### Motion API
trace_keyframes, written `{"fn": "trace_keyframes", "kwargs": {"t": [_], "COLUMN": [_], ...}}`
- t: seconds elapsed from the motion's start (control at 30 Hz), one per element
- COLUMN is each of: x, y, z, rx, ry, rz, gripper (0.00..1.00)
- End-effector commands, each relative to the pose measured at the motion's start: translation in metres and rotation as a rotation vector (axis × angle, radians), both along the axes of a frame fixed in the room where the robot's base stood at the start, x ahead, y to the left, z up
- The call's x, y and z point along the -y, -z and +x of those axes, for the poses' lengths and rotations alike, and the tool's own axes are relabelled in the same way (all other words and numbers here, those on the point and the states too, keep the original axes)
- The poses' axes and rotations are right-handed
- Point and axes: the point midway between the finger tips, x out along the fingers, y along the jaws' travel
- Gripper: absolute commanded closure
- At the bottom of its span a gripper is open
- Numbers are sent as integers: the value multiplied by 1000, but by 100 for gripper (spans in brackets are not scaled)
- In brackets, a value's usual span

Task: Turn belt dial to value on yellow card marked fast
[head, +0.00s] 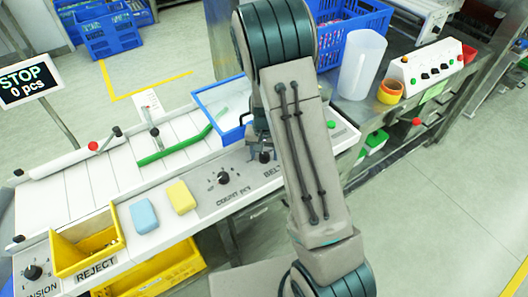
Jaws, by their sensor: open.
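The belt dial sits on the front panel by the partly covered label "BEL" (272,171). The dial itself is mostly hidden by my arm and gripper. My gripper (264,156) is small and dark in this view, just above that label and partly behind my arm. It is open and close over the dial's place; I cannot tell whether it touches the dial. No card with a readable "fast" shows. A yellow-green card (433,91) hangs on the side bench at the right, its writing too small to read.
A black count dial (223,178) is left of my gripper. A blue pad (144,215) and yellow pad (181,197) lie on the panel. A yellow reject bin (84,259) and tension dial (33,272) are at lower left. A blue tray (222,97) stands behind; a STOP display (30,81) is upper left.

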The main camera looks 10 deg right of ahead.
Motion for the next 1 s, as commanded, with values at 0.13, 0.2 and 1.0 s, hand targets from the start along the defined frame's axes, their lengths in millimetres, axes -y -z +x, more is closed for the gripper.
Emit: {"fn": "trace_keyframes", "kwargs": {"t": [0.13, 0.2, 1.0], "x": [0, 0, 0], "y": [0, 0, -1], "z": [0, 0, 0], "rx": [0, 0, 0], "ry": [0, 0, 347], "rz": [0, 0, 0], "gripper": [70, 90, 89]}}
